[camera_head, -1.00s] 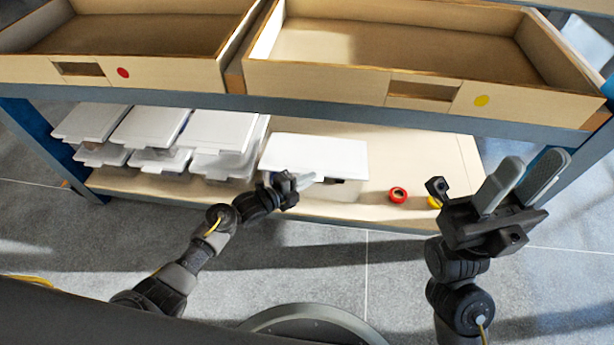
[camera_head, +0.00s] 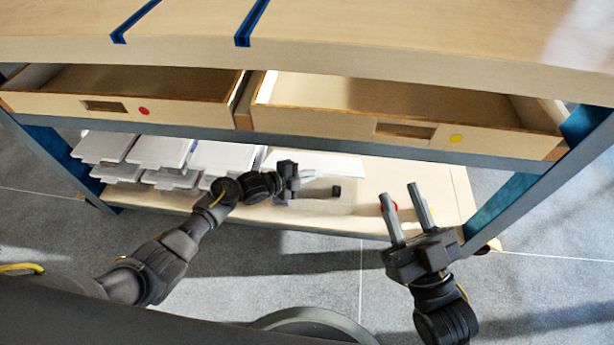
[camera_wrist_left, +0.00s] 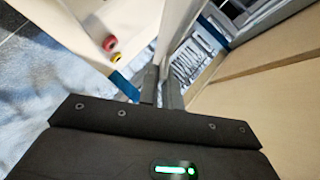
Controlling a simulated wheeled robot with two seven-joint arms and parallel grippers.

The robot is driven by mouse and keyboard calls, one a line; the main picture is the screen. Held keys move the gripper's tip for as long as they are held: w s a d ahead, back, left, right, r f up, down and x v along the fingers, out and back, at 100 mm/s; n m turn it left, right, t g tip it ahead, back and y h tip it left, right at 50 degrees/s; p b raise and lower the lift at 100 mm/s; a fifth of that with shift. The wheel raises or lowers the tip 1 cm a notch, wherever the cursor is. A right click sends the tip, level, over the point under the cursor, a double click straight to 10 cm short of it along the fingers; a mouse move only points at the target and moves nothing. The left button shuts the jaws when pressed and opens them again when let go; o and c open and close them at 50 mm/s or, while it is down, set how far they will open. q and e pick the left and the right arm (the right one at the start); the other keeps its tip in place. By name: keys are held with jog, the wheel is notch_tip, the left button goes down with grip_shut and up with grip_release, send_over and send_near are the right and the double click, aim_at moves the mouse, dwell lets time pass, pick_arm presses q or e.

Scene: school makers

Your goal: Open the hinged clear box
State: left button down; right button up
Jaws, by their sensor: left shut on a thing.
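The hinged clear box (camera_head: 312,208) stands on the lower shelf, with its white lid (camera_head: 335,166) raised at the back. A small black thing (camera_head: 336,191) shows inside the box. My left gripper (camera_head: 307,176) is at the lid's left part, shut on it. In the left wrist view its fingers (camera_wrist_left: 162,92) pinch the pale lid edge (camera_wrist_left: 174,38). My right gripper (camera_head: 402,192) is open and empty, in front of the shelf to the right of the box.
Several white-lidded boxes (camera_head: 160,152) are stacked left of the clear box. A red tape roll (camera_wrist_left: 109,43) and a yellow roll (camera_wrist_left: 115,57) lie on the shelf. Two open drawers, left (camera_head: 180,112) and right (camera_head: 350,120), jut out above, under the tabletop (camera_head: 400,40).

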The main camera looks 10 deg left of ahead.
pick_arm(q)
jog(key=shift+w+r+p, duration=0.35)
jog(key=shift+r, duration=0.1)
pick_arm(e)
jog(key=shift+a+f+g, duration=0.65)
jog(key=shift+f+g, duration=0.3)
jog(key=shift+g, duration=0.05)
pick_arm(q)
jog(key=c, duration=1.6)
grip_release()
